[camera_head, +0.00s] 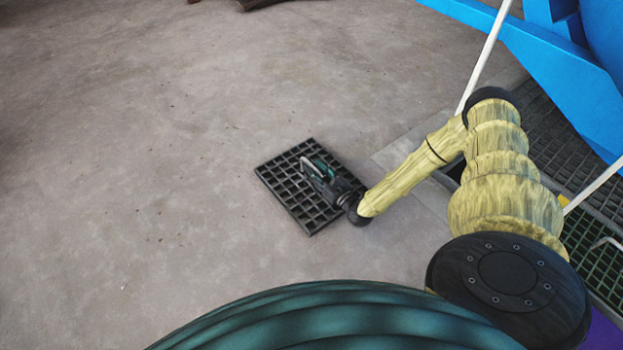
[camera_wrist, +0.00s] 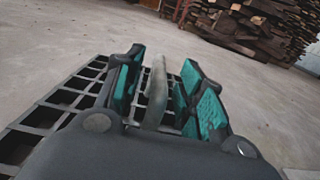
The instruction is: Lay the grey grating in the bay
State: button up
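The grey grating (camera_head: 283,187) is a dark square grid lying on the concrete floor left of my arm; it also shows in the wrist view (camera_wrist: 45,121). It has an upright pale grey handle (camera_wrist: 155,92). My gripper (camera_head: 312,168) is low over the grating. In the wrist view its teal-padded fingers (camera_wrist: 160,100) stand apart on either side of the handle, with gaps visible. The bay seems to lie at the floor edge on the right, where a dark gap (camera_head: 452,172) shows; my arm hides most of it.
Dark floor gratings (camera_head: 555,135) lie under a big blue machine (camera_head: 545,60) at the right. Thin white poles (camera_head: 487,55) rise beside it. Open concrete lies to the left. Stacked wood (camera_wrist: 245,25) stands far off in the wrist view.

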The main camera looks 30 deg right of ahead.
aim_at(303, 157)
jog(key=w+b, duration=0.1)
jog(key=w, duration=0.2)
jog(key=shift+a+f, duration=0.1)
grip_shut()
jog(key=shift+w+r, duration=0.1)
jog(key=shift+r, duration=0.1)
